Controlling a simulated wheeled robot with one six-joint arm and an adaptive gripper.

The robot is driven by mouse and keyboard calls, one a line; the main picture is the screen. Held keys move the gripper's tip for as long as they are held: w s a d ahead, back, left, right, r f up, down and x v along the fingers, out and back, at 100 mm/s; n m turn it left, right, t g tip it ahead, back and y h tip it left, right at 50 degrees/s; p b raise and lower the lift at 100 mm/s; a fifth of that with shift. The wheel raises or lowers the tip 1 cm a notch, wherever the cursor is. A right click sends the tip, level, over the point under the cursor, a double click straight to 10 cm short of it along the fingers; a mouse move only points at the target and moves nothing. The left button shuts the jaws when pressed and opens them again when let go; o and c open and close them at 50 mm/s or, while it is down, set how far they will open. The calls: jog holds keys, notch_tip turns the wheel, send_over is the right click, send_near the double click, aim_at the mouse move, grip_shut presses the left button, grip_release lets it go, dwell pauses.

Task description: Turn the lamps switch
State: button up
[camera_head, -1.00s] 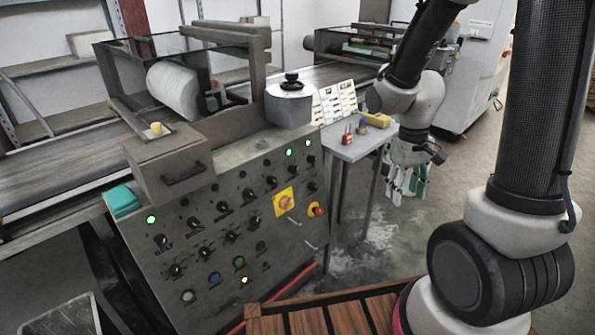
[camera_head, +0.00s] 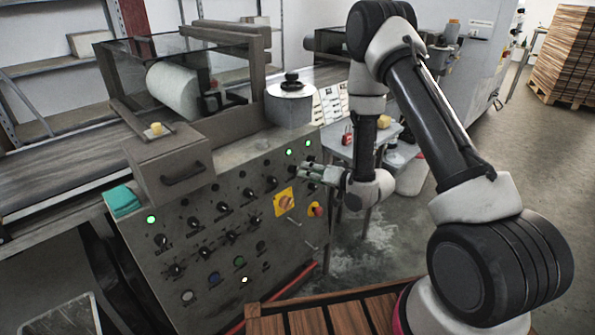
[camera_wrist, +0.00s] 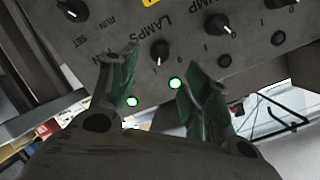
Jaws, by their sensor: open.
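The lamps switch (camera_wrist: 158,52) is a small black rotary knob with a white mark on the grey panel, with "LAMPS" printed beside it. In the wrist view it shows between the fingertips of my open gripper (camera_wrist: 160,72), beyond them. A lit green lamp (camera_wrist: 175,83) is close to the knob. In the head view my gripper (camera_head: 306,172) is at the upper right of the control panel (camera_head: 215,285), its fingers pointing left at the panel. The lamps switch (camera_head: 291,170) is just left of the fingertips. Whether they touch the panel cannot be told.
The pump knob (camera_wrist: 218,25) is beside the lamps switch. A yellow plate with an orange rotary switch (camera_head: 285,202) and a red button (camera_head: 316,210) are below my gripper. A small grey table (camera_head: 345,152) stands behind my arm. A metal pot (camera_head: 290,103) stands on the machine.

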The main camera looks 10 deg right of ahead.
aim_at(294, 169)
jog(key=x, duration=0.7)
jog(key=shift+w+a, duration=0.1)
jog(key=c, duration=1.1)
